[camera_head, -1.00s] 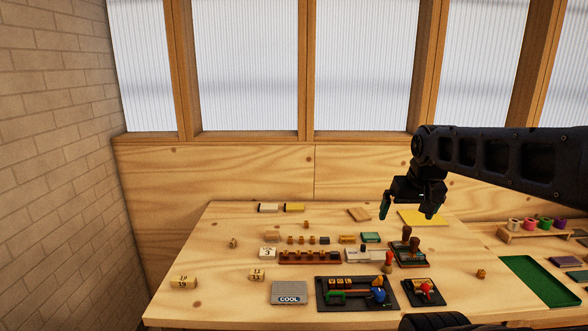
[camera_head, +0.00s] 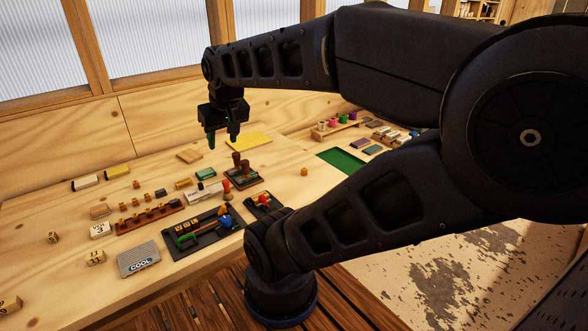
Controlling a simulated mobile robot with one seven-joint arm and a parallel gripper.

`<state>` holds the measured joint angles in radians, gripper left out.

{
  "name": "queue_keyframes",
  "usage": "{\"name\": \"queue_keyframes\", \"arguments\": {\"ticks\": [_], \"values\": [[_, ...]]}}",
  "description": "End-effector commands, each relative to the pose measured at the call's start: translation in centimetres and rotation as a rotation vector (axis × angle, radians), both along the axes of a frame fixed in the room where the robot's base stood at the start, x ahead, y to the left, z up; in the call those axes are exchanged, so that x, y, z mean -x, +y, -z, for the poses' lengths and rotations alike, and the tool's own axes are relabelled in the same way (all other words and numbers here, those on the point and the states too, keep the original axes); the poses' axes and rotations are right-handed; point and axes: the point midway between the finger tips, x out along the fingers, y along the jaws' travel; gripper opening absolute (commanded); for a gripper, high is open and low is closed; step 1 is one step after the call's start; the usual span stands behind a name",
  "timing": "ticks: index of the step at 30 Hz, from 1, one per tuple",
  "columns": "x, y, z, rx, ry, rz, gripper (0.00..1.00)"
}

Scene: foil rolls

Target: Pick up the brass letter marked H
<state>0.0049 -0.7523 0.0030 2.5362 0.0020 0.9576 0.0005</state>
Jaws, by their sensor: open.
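Several small brass pieces lie on the wooden table, and their letters are too small to read, so I cannot tell which is the H. One brass piece (camera_head: 53,237) lies at the left, another brass piece (camera_head: 136,184) is toward the back, and a lone brass piece (camera_head: 304,171) is right of the stamps. More stand in and behind a reddish-brown rack (camera_head: 150,219). My gripper (camera_head: 222,138) is open and empty, pointing down above the back of the table, apart from all of these.
A yellow sheet (camera_head: 256,138) and a wooden block (camera_head: 189,156) lie near my gripper. Wooden-handled stamps (camera_head: 241,170), a black tray (camera_head: 203,238) and a grey COOL block (camera_head: 139,261) crowd the middle. A green mat (camera_head: 341,161) is at the right. My arm hides the right front.

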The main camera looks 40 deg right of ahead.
Motion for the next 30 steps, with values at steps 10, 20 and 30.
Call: {"name": "queue_keyframes", "arguments": {"ticks": [10,20,30], "values": [[-5.0,-4.3,1.3,-0.073,0.059,0.259,0.45],[-10.3,-11.9,4.6,-0.151,0.121,0.622,0.45],[-13.5,-21.3,9.9,-0.203,0.172,1.002,0.45]]}}
